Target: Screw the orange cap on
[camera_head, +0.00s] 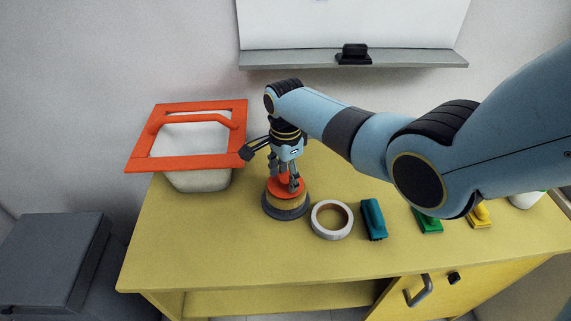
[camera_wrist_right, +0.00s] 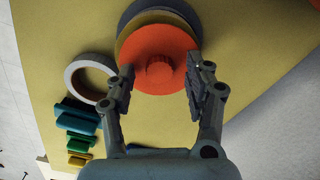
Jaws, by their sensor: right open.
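The orange cap (camera_head: 280,188) is a round disc with a small central knob. It sits on top of a wooden cylinder with a dark round base (camera_head: 285,209) on the yellow table. In the right wrist view the orange cap (camera_wrist_right: 157,58) fills the space beyond the fingertips, with the tan and dark rings of the base (camera_wrist_right: 140,10) showing behind it. My right gripper (camera_head: 286,182) points down over the cap, its fingers apart on either side of the knob; it also shows in the right wrist view (camera_wrist_right: 160,80). Whether the fingers touch the cap is unclear. My left gripper is not in view.
A white tape roll (camera_head: 331,220), a teal brush (camera_head: 373,219), a green brush (camera_head: 428,222) and a yellow one (camera_head: 478,215) lie to the right. A bin with an orange frame (camera_head: 190,163) stands left. The front table strip is clear.

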